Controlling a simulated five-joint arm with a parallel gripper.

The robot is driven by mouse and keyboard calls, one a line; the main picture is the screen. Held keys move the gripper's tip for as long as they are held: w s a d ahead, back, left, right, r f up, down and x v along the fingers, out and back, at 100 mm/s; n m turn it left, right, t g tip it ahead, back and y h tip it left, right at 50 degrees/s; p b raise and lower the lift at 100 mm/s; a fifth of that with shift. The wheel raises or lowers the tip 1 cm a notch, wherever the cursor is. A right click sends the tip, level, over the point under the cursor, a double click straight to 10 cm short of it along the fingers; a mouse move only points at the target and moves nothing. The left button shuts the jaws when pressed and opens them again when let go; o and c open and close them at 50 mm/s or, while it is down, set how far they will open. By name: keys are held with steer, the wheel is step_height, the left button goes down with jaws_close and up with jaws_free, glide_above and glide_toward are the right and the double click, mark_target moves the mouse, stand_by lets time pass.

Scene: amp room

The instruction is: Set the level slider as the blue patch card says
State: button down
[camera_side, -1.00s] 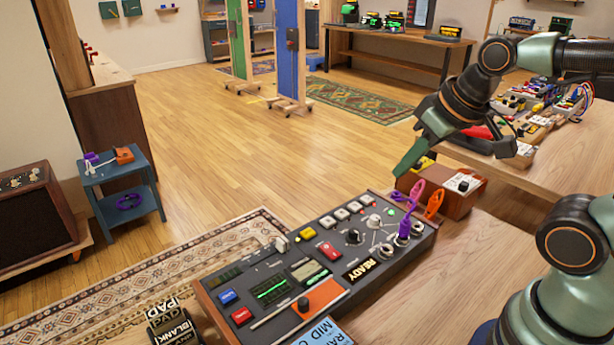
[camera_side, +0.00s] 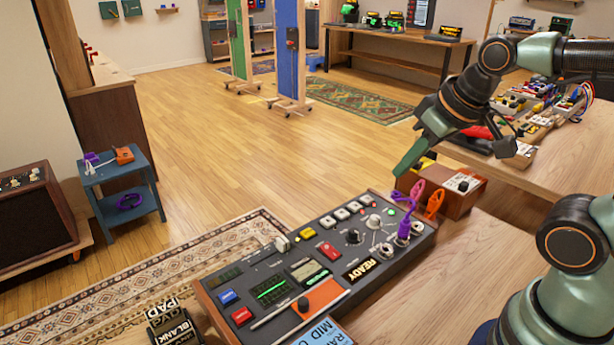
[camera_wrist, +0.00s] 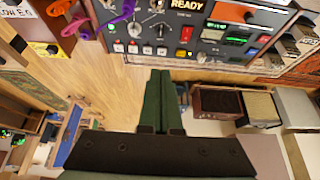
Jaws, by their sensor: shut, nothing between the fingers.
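The dark console (camera_side: 210,292) lies on the wooden table, with an orange panel (camera_side: 326,294) near its front edge. A dark round knob (camera_side: 303,304) sits on that panel, by a pale strip; I cannot tell for certain that this is the level slider. The orange panel also shows at the top of the wrist view (camera_wrist: 228,12).
Black lettered blocks (camera_side: 172,325) lie at the console's front left. The air above the console's middle is clear.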

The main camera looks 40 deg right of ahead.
stand_by(0.4)
steer(key=c, duration=0.9)
jaws_free()
steer(key=shift+w, duration=0.1)
steer(key=shift+o, duration=0.7)
steer(key=shift+w+a+r, duration=0.15)
steer(key=shift+w+a, duration=0.05)
steer(key=g, duration=0.6)
glide_above(283, 240)
step_height(283, 240, down, 8)
step_height(283, 240, down, 12)
steer(key=shift+r, duration=0.25)
jaws_close()
